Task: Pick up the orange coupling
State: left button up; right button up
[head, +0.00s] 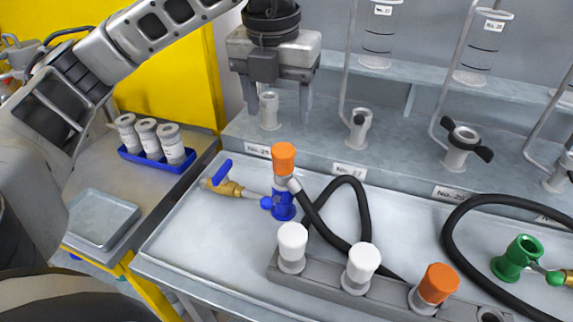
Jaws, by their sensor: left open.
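Two orange couplings show in the head view. One orange coupling (283,158) sits upright on top of a blue fitting (283,206) near the middle of the metal tray. The other orange coupling (437,284) stands on a grey rail (389,301) at the front right, beside two white couplings (292,242) (363,262). My left gripper (273,112) is open, with its fingers pointing down, above and behind the first orange coupling and apart from it. A grey upright post (269,107) appears between its fingers; I cannot tell their depth. My right gripper is not in view.
Black hoses (358,215) loop across the tray. A brass valve with a blue handle (222,175) lies left of the blue fitting. A green fitting (517,259) stands at right. Grey posts and clear cylinders line the back. The tray's left front (205,240) is clear.

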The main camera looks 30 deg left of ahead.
aim_at(283, 149)
pick_arm(q)
jog(key=f, duration=0.5)
jog(key=w+f, duration=0.1)
jog(key=f, duration=0.1)
jog(key=shift+a+f+p, duration=0.1)
jog(key=shift+f+p, duration=0.1)
jog(key=shift+p, duration=0.1)
jog(key=f, duration=0.1)
jog(key=f+p, duration=0.1)
jog(key=f, duration=0.2)
jog(key=shift+w+f, duration=0.3)
jog(key=shift+f, duration=0.45)
jog(key=shift+c, duration=0.2)
jog(key=shift+r, duration=0.1)
jog(key=c, duration=1.2)
